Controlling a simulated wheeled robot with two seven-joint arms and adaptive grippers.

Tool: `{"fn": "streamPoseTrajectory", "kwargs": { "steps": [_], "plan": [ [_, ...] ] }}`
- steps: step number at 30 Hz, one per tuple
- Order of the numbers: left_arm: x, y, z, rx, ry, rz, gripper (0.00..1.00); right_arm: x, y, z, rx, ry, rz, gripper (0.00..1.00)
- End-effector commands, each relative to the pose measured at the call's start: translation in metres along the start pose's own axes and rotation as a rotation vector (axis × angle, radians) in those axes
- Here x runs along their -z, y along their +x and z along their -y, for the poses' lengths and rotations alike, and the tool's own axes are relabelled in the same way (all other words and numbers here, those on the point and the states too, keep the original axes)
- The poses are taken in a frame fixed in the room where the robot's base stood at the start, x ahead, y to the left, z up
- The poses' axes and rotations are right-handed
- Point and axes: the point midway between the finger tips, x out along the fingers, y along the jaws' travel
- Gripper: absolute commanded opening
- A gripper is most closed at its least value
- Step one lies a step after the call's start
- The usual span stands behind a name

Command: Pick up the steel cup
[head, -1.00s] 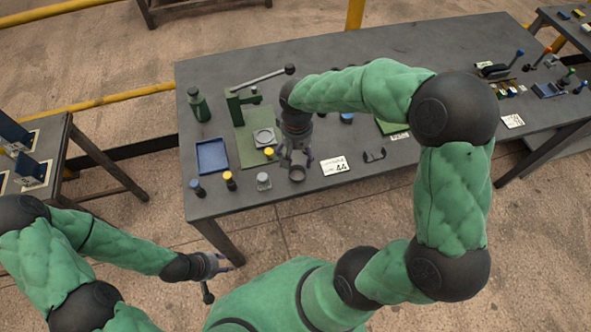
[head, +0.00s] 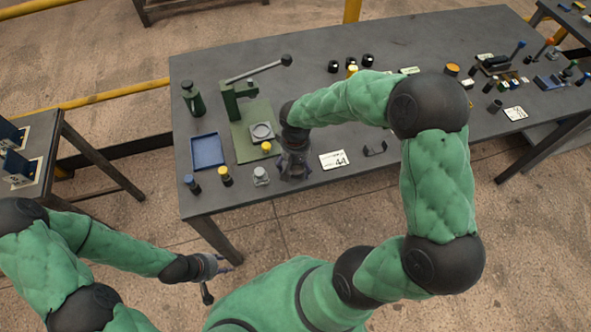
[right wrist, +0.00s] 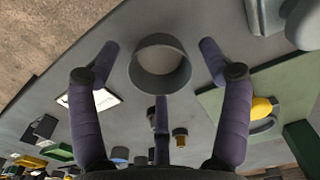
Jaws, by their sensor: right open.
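The steel cup (right wrist: 160,68) shows in the right wrist view as a round grey cup with an open top, standing on the grey table. My right gripper (right wrist: 158,52) is open, with a purple finger on either side of the cup and a third finger below it in the picture. I cannot tell whether any finger touches it.
A small grey metal part (head: 261,176) stands just left of my right gripper. A green press (head: 238,105), a blue tray (head: 208,151) and small yellow-topped and blue-topped pieces lie further left. A white card marked 44 (head: 333,159) lies close on the right.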

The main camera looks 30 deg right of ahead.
Motion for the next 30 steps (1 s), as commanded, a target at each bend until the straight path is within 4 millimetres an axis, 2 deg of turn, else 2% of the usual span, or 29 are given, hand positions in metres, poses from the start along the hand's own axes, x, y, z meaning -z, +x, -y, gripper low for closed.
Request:
{"fn": "streamPoseTrajectory", "kwargs": {
  "steps": [1, 2, 6, 7, 8, 22, 26, 30],
  "plan": [
    [0.000, 0.000, 0.000, 0.000, 0.000, 0.000, 0.40, 0.000, -0.001, 0.000, 0.000, 0.000, 0.000, 0.78],
    [0.000, -0.001, 0.000, 0.000, 0.000, 0.000, 0.40, 0.000, -0.001, 0.000, 0.000, 0.000, 0.000, 0.73],
    [0.000, -0.001, 0.000, 0.000, 0.000, 0.000, 0.40, 0.000, -0.001, 0.000, 0.000, 0.000, 0.000, 0.33],
    [0.000, -0.001, 0.000, 0.000, 0.000, 0.000, 0.40, 0.000, -0.001, 0.000, 0.000, 0.000, 0.000, 0.25],
    [0.000, -0.001, 0.000, 0.000, 0.000, 0.000, 0.40, 0.000, -0.001, 0.000, 0.000, 0.000, 0.000, 0.22],
    [0.000, -0.002, -0.001, 0.000, 0.000, 0.000, 0.40, 0.000, -0.005, 0.000, 0.000, 0.000, 0.000, 0.21],
    [0.000, -0.006, -0.002, 0.000, 0.000, 0.000, 0.40, 0.001, -0.016, 0.000, 0.000, 0.000, -0.002, 0.21],
    [-0.001, -0.013, -0.005, 0.000, 0.000, 0.000, 0.40, -0.001, -0.038, 0.001, 0.000, 0.000, -0.003, 0.21]
  ]
}}
